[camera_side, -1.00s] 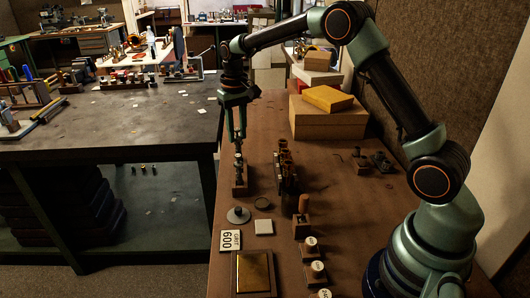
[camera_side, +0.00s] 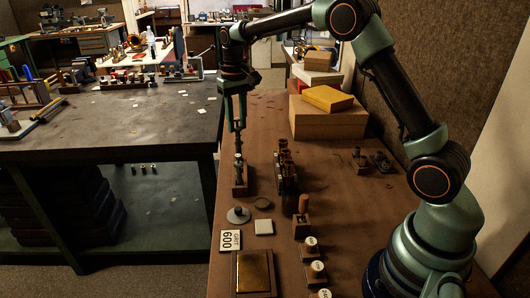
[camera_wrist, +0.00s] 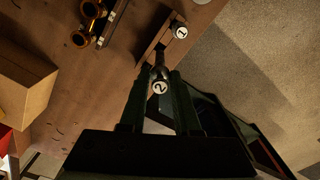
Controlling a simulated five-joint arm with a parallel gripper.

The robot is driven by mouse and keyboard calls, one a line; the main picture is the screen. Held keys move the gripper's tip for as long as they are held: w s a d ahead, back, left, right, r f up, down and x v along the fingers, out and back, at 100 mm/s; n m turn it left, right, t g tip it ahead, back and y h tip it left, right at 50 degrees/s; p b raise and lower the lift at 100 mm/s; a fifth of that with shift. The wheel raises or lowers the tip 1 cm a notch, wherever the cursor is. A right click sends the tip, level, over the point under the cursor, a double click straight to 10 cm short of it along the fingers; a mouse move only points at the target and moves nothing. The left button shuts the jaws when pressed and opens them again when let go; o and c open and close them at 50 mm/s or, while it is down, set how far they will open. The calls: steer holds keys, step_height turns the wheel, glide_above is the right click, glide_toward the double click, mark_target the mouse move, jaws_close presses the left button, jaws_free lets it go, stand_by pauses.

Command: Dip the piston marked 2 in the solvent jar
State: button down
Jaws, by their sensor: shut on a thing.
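The piston marked 2 (camera_wrist: 159,87) is between the fingers of my gripper (camera_wrist: 160,102) in the wrist view. My gripper is shut on it, and the white numbered top faces the camera. In the side view my gripper (camera_side: 237,130) holds it upright over the wooden piston block (camera_side: 240,190). I cannot tell whether its lower end is clear of the block. A piston marked 1 (camera_wrist: 180,31) stands in the block in the wrist view. I cannot surely identify the solvent jar. A low round dish (camera_side: 262,203) lies in front of the block.
A brass valve cluster (camera_side: 286,172) stands close right of the block. A grey disc with a knob (camera_side: 238,215), a grit 600 card (camera_side: 230,240), a pale square (camera_side: 264,227) and a framed brass plate (camera_side: 254,272) lie in front. Cardboard boxes (camera_side: 328,118) stand behind.

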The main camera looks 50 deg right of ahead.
steer(key=s+r, duration=0.3)
steer(key=s, duration=0.6)
steer(key=s+r, duration=0.3)
steer(key=s, duration=0.7)
steer(key=shift+s+a, duration=0.3)
steer(key=shift+f, duration=0.1)
step_height(320, 180, down, 12)
steer(key=shift+f, duration=0.1)
stand_by(5.1)
